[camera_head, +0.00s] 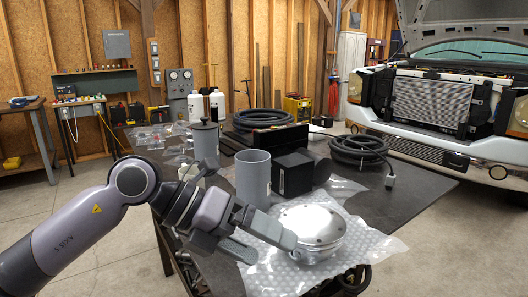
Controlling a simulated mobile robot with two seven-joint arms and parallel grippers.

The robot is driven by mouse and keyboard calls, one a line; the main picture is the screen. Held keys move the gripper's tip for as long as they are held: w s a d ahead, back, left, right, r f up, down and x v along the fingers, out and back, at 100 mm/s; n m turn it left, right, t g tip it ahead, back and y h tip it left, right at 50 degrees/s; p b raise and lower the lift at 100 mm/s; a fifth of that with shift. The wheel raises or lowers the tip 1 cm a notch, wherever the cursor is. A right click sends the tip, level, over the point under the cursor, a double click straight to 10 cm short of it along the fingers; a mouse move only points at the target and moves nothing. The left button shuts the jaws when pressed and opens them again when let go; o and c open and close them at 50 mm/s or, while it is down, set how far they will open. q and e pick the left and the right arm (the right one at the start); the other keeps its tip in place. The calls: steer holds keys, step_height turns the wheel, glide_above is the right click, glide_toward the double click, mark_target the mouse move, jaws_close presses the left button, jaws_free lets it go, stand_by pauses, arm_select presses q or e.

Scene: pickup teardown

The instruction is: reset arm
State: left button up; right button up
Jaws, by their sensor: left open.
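My left arm (90,222) comes in from the left and reaches over the dark workbench (405,200). My left gripper (271,249) is open, with its two fingers spread and nothing seen between them. Its upper finger overlaps the left side of a round silver metal part (318,222) in the picture; I cannot tell whether they touch. The silver part lies on clear bubble wrap (372,245) at the near end of the bench. My right gripper is not in view.
A grey cylinder (253,180) and a black box (293,172) stand just behind the gripper. A smaller grey canister (206,140) stands further back. Coiled black hoses (358,150) lie beyond. A white pickup (450,110) with its hood up stands at right.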

arm_select(q)
steer(key=s+d+r+n+h, duration=0.2)
steer(key=s+d+r+h, duration=0.25)
steer(key=h, duration=0.35)
steer(key=w+a+r+n+t+h, duration=0.3)
steer(key=a+r+n+t, duration=0.15)
steer(key=n+t, duration=0.45)
steer(key=w+a+f+n+t+y, duration=0.2)
steer(key=a+f+n+t+y, duration=0.4)
steer(key=n+y, duration=0.4)
steer(key=w+a+f+n+t+y, duration=0.3)
steer(key=a+f+n+t+y, duration=0.35)
steer(key=n, duration=0.65)
steer(key=s+a+f+n+g+y, duration=0.3)
steer(key=s+a+f+g, duration=0.15)
steer(key=f, duration=0.45)
steer(key=s+a+f+n+g+y, duration=0.2)
steer(key=s+a+f+g+y, duration=0.25)
steer(key=f, duration=0.45)
steer(key=s+f+g+h, duration=0.1)
steer(key=s+f+g, duration=0.35)
steer(key=s, duration=0.35)
steer(key=s+f+g+h, duration=0.1)
steer(key=s+f+g, duration=0.35)
steer(key=s, duration=0.35)
steer(key=w+d+f+t+h+p, duration=0.2)
steer(key=w+t+p, duration=0.4)
steer(key=shift+w, duration=0.15)
